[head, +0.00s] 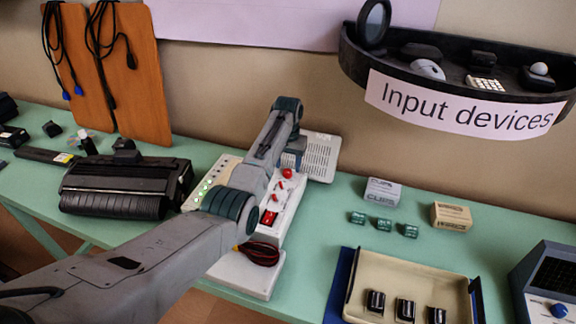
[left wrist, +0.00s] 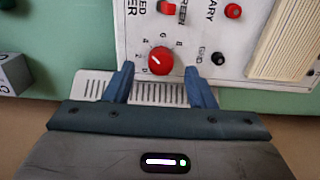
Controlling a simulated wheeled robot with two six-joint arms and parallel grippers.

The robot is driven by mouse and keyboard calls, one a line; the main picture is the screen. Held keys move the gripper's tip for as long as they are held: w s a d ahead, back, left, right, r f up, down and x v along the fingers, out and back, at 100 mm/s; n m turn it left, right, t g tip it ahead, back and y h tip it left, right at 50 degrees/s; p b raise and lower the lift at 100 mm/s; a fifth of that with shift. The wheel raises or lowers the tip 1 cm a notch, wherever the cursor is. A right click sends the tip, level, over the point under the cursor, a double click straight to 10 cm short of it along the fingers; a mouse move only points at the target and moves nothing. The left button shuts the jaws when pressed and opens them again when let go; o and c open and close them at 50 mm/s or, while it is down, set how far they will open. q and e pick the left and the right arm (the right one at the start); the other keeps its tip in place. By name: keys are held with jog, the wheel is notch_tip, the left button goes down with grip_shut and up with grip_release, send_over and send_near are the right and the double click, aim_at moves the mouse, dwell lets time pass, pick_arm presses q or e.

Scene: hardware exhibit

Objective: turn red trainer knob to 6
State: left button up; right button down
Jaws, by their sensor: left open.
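The red trainer knob (left wrist: 160,61) shows in the left wrist view on a white panel, with small dial figures around it. Its white mark points up and left, roughly between the 2 and the 4; the exact setting is hard to read. In the head view the knob (head: 287,173) sits near the far end of the white trainer box (head: 285,222). My left gripper (left wrist: 159,68) is open, with one finger on each side of the knob and gaps between. In the head view the left gripper (head: 294,150) is partly hidden by its own wrist. My right gripper is not seen.
Other red knobs or terminals (left wrist: 233,11) sit on the panel. A slotted grille unit (head: 320,157) is behind the trainer. A black roller device (head: 118,190) lies left; small boxes (head: 382,192), green blocks (head: 383,224) and a cream tray (head: 400,270) are right.

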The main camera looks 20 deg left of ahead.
aim_at(287, 173)
pick_arm(q)
notch_tip(287, 173, down, 2)
jog(key=shift+s+f, duration=0.1)
jog(key=shift+f, duration=0.1)
jog(key=shift+c, duration=1)
jog(key=c, duration=0.7)
jog(key=shift+c, duration=0.3)
jog(key=m+p, duration=0.2)
jog(key=shift+r+m, duration=0.2)
jog(key=shift+m, duration=0.2)
jog(key=m+p, duration=0.1)
jog(key=m, duration=0.2)
jog(key=shift+f+m+p, duration=0.1)
jog(key=shift+m+p, duration=0.3)
jog(key=shift+m, duration=1)
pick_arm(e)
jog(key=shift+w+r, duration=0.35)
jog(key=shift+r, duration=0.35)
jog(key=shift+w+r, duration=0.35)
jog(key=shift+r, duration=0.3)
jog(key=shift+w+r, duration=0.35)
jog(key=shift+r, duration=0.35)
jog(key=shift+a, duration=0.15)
